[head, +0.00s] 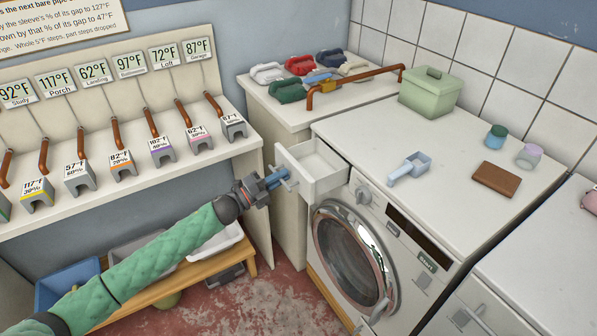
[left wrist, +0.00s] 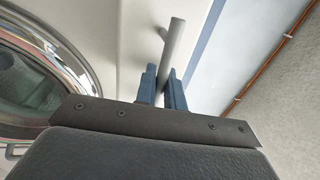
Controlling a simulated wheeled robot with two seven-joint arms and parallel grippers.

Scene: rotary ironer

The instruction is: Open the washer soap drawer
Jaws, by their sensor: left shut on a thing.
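The white washer (head: 400,210) stands at centre right with its round glass door shut. Its soap drawer (head: 318,168) sticks well out of the upper left of the front, and its empty inside shows from above. My left gripper (head: 278,180) is at the drawer's front, shut on the grey bar handle (head: 289,182). In the left wrist view the blue fingers (left wrist: 162,88) close around the handle (left wrist: 174,48), whose free end extends past them. My right gripper is in neither view.
On the washer top are a light blue scoop (head: 408,168), a green box (head: 431,92), a brown block (head: 496,179) and two small lidded jars. A white counter (head: 285,110) with a copper pipe stands behind. A shelf with labelled pipe stands runs along the left.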

